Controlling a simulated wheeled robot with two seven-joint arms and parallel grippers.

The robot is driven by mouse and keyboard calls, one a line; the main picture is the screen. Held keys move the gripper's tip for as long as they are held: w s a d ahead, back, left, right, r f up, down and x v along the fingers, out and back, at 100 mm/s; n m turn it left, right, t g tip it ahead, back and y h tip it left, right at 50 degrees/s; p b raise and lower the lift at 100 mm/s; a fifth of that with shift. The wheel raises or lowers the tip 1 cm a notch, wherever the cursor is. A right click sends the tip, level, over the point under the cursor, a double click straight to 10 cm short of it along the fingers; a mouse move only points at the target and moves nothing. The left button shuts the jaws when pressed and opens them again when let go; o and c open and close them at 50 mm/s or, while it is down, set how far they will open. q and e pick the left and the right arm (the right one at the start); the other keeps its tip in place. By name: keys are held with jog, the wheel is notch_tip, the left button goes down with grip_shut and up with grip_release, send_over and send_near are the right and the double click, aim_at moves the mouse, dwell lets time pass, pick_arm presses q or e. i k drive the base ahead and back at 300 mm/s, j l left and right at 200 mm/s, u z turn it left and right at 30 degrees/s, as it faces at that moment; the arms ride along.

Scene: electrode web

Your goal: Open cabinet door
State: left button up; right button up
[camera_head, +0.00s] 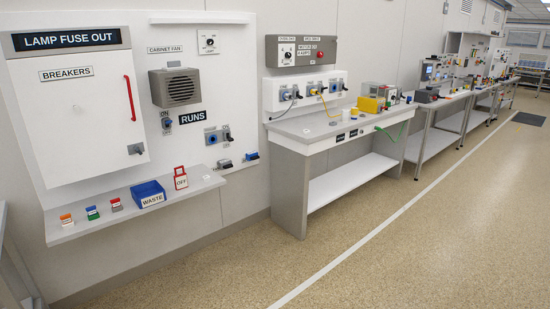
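A white cabinet door (85,128) labelled "BREAKERS" is on the wall panel at the left. It appears shut against the panel. A red vertical handle (129,98) is on its upper right side. A small grey latch or knob (136,149) sits near its lower right corner. A black sign reading "LAMP FUSE OUT" is mounted above the door. Neither of my grippers shows in the head view.
A shelf (90,223) below the door carries several small coloured blocks, a blue "WASTE" bin (149,193) and a red "OFF" tag (180,177). A fan grille (175,87) is right of the door. Workbenches (345,130) line the wall; the speckled floor (400,250) in front is clear.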

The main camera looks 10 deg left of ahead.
aim_at(81, 113)
jog(key=i+l+u, duration=0.15)
jog(key=i+u, duration=0.3)
jog(key=i, duration=0.15)
jog(key=i+l+u, duration=0.85)
jog(key=i, duration=0.2)
jog(key=i+l+u, duration=0.45)
jog(key=l, duration=0.3)
jog(key=i+l+u, duration=0.25)
jog(key=l+u, duration=0.2)
jog(key=l, duration=0.3)
